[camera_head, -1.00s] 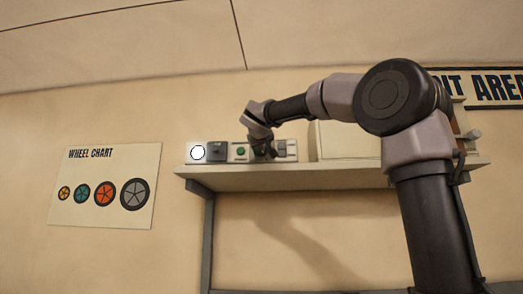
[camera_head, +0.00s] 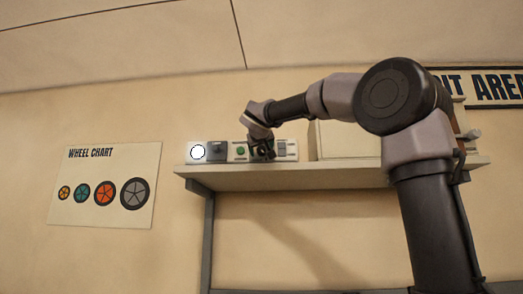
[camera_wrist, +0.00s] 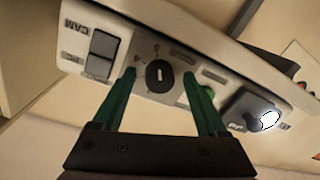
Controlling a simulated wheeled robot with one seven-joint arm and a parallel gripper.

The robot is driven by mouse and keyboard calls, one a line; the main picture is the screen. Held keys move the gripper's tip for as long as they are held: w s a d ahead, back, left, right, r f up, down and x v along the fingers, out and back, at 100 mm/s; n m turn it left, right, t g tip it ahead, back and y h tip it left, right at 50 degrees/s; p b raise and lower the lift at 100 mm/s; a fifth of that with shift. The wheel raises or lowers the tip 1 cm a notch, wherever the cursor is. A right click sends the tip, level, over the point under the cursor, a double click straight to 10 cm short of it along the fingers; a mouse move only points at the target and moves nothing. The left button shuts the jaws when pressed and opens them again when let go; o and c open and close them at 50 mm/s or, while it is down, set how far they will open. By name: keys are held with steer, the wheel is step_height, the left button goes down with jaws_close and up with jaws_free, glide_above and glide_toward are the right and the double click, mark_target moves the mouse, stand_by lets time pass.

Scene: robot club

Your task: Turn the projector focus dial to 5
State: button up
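The projector panel (camera_wrist: 222,50) is a long pale unit, tilted in the wrist view; it also stands on the shelf in the head view (camera_head: 231,148). The focus dial (camera_wrist: 153,86) is a round black knob with a short white mark and small markings around it, too small to read surely. My gripper (camera_wrist: 161,73) is open, with one green finger on each side of the dial and a visible gap to it. In the head view my gripper (camera_head: 262,150) is at the panel and hides the dial.
A green button (camera_wrist: 209,92) and a dark block with a bright white lens (camera_wrist: 269,118) lie right of the dial. Grey switches (camera_wrist: 102,55) lie left. A pale box (camera_head: 345,140) stands on the shelf (camera_head: 300,178) right of the panel.

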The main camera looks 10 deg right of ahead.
steer(key=v, duration=1)
steer(key=shift+s+a, duration=0.15)
steer(key=shift+s, duration=0.25)
steer(key=s+d+f+m+g, duration=0.1)
steer(key=s+d+f+g, duration=0.15)
steer(key=f, duration=0.45)
steer(key=s+d+f+g, duration=0.1)
steer(key=d+f, duration=0.2)
steer(key=f, duration=0.3)
steer(key=s+d+f+m+g+y, duration=0.1)
steer(key=s+f+g+y, duration=0.1)
steer(key=s+f, duration=0.3)
steer(key=s+f+m+g+y, duration=0.2)
steer(key=s+f, duration=0.3)
steer(key=f, duration=0.9)
steer(key=s+d+f+m+g+y, duration=0.1)
steer(key=s+f+g+y, duration=0.1)
steer(key=s+f, duration=0.4)
step_height(320, 180, down, 4)
steer(key=shift+d+f, duration=0.2)
steer(key=shift+d, duration=0.15)
